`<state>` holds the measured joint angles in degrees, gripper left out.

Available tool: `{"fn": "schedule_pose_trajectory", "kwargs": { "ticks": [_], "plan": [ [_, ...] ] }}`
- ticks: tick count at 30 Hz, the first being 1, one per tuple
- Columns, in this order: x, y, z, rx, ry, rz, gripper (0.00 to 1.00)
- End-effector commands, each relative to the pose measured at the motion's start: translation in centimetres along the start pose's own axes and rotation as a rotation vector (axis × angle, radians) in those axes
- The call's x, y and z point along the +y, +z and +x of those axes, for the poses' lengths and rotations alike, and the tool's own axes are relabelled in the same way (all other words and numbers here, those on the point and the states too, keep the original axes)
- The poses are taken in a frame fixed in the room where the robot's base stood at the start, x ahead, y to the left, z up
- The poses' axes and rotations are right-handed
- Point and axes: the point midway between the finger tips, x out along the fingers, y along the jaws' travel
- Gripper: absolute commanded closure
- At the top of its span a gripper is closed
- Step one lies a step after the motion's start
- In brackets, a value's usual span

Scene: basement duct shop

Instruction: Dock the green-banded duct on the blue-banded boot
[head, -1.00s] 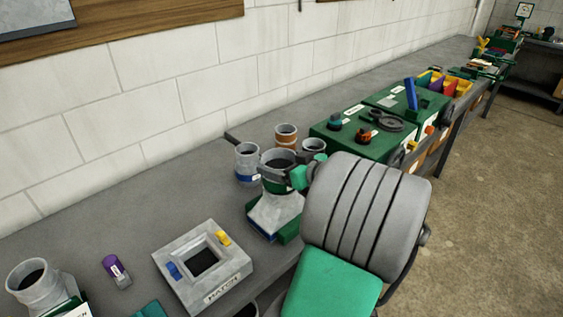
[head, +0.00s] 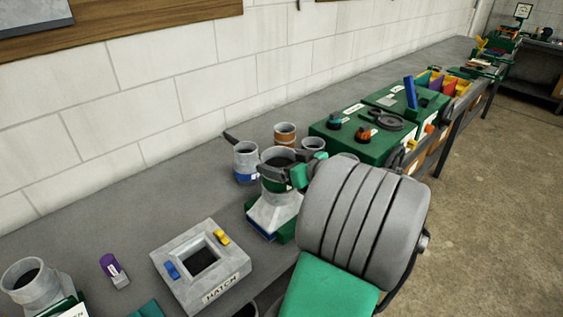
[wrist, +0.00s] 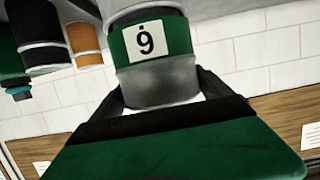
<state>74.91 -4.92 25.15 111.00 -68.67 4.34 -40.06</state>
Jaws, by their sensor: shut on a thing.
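The green-banded duct (head: 277,186) is a grey, open-topped round pipe. My gripper (head: 281,174) is shut on it, with dark fingers on either side. In the wrist view, the duct's green band (wrist: 122,46) carries a white label reading 6, and the gripper's fingers (wrist: 170,108) flank the pipe below it. The duct is upright over a flared grey boot (head: 272,213), which has a blue strip at its foot and a green holder around it. The duct's lower end meets the boot's top in the picture; whether it is seated I cannot tell.
A blue-banded pipe (head: 246,163) and an orange-banded pipe (head: 285,134) stand close behind the duct. A grey hatch block (head: 212,288) and a purple-banded piece (head: 112,268) lie to the left. Green cases (head: 350,133) stand to the right. The bench between hatch and wall is clear.

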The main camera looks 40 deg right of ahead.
Motion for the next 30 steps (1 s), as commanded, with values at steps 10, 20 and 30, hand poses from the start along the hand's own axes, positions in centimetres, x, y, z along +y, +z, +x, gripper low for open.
{"fn": "schedule_pose_trajectory", "kwargs": {
  "ticks": [10,20,30],
  "plan": [
    [0.0,0.0,0.0,0.001,0.0,-0.001,0.84],
    [0.0,0.6,0.2,0.001,0.0,-0.001,0.84],
    [0.0,1.1,0.3,0.001,0.0,-0.001,0.09]
  ]
}}
